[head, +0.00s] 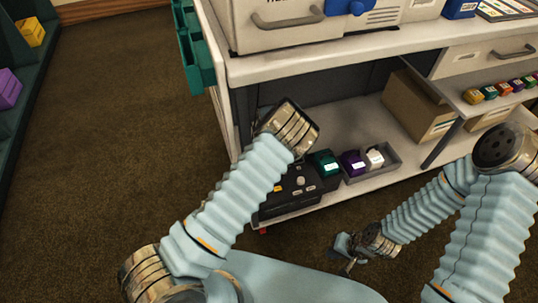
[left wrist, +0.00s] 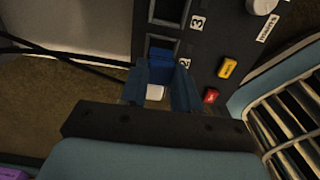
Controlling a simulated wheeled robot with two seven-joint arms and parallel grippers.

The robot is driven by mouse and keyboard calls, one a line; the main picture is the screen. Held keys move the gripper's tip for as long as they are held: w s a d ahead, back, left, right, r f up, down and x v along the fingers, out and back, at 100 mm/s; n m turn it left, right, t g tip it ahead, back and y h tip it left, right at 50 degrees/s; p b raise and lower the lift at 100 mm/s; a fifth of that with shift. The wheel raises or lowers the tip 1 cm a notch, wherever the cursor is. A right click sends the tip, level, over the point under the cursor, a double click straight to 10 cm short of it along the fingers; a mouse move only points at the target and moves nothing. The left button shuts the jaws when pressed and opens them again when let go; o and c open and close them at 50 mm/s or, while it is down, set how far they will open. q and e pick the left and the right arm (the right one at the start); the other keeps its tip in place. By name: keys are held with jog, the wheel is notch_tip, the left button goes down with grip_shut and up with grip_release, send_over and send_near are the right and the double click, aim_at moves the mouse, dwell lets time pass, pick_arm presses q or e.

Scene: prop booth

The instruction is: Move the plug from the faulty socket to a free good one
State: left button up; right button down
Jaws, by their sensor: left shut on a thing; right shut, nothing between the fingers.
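The black socket box (head: 290,200) stands on the cart's lower shelf. In the left wrist view its face (left wrist: 205,45) shows a dark opening marked 3 (left wrist: 166,11) and another marked 2 (left wrist: 164,43). My left gripper (left wrist: 163,92) is shut on a blue plug (left wrist: 160,66) with a white part below. The plug is at the opening marked 2; I cannot tell whether it is seated. In the head view my left forearm hides this gripper and the plug. My right gripper (head: 346,256) is shut and empty, low in front of the cart.
A black cable (left wrist: 70,55) runs left from the plug area. Yellow (left wrist: 227,67) and red (left wrist: 211,95) pieces and a white knob (left wrist: 262,5) are on the box. A grey tray (head: 385,168) with small coloured blocks stands beside it. A cardboard box (head: 415,108) is farther back. Carpet at left is clear.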

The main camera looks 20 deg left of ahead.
pick_arm(q)
jog(key=shift+f, duration=0.3)
jog(key=shift+f+b, duration=1.3)
jog(key=shift+b, duration=0.1)
jog(key=o, duration=1.1)
notch_tip(320, 180, up, 12)
jog(key=shift+f+p, duration=0.1)
jog(key=shift+p, duration=0.2)
jog(key=shift+d, duration=0.1)
